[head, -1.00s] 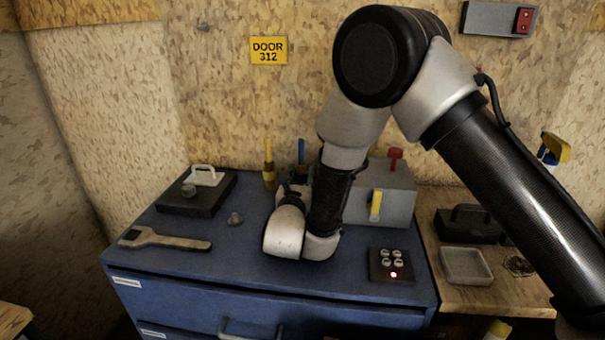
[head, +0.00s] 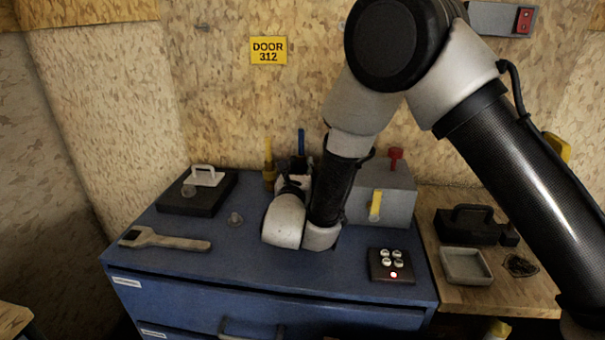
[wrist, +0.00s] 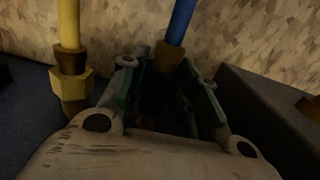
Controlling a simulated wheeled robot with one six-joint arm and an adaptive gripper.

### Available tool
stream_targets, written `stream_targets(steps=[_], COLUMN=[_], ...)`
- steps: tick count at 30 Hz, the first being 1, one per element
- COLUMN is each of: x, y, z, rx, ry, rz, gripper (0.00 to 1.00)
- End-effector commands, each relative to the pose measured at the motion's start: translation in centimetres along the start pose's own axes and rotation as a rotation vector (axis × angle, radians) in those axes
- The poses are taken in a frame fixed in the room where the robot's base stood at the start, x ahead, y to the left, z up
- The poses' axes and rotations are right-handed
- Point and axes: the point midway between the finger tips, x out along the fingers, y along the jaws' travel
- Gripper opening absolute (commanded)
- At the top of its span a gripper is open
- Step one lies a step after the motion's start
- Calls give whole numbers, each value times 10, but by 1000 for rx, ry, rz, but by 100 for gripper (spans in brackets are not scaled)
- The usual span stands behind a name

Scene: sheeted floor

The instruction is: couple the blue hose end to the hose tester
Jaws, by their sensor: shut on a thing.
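The blue hose end (wrist: 180,24) stands upright in the wrist view, its lower part dark between my fingers. Its top (head: 301,141) shows behind my wrist in the head view. The hose tester appears to be the grey box (head: 396,205) to the right of my gripper, with a yellow lever (head: 375,205) and a red handle (head: 396,158). A dark side of a box (wrist: 265,110) with a brass part (wrist: 308,106) shows right of my fingers.
A yellow hose (head: 268,152) with a brass fitting (wrist: 70,88) stands close left of my gripper. A button box (head: 391,266) sits front right.

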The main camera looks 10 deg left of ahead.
Motion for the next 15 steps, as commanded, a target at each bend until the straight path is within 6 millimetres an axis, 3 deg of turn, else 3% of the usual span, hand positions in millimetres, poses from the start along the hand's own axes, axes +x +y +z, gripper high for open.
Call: stream_targets(steps=[15], x=[0], y=[0], z=[19], rx=[1], ry=[0], rz=[0], gripper=[0])
